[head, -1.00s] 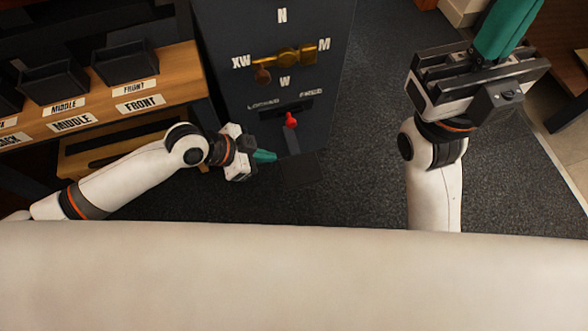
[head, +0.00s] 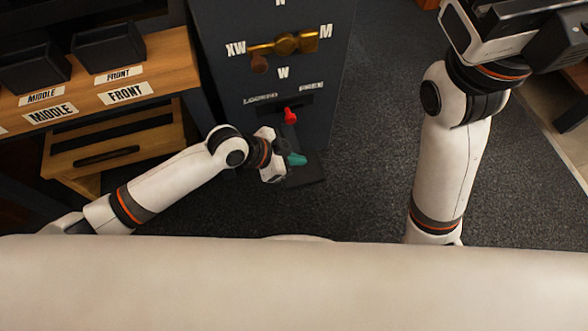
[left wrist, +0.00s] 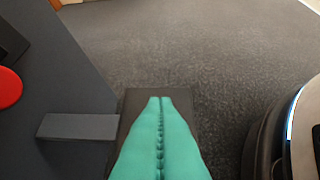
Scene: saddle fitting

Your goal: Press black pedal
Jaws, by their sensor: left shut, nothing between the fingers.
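The black pedal (head: 306,170) is a flat dark plate low at the foot of the dark machine (head: 270,85). In the left wrist view the pedal (left wrist: 185,103) shows beyond and beside the fingers, which hide much of it. My left gripper (head: 297,160) has teal fingers pressed together with nothing between them. In the head view its fingertips overlap the pedal; whether they touch it I cannot tell. The left gripper (left wrist: 160,100) also points at the pedal in the left wrist view. My right arm rises at the right; its fingers are outside the picture.
A red knob (head: 290,116) sits on the machine above the pedal and shows in the left wrist view (left wrist: 9,87). A brass dial (head: 285,44) is higher up. A wooden shelf (head: 165,70) with dark bins stands left. Dark carpet (head: 370,150) right of the machine is clear.

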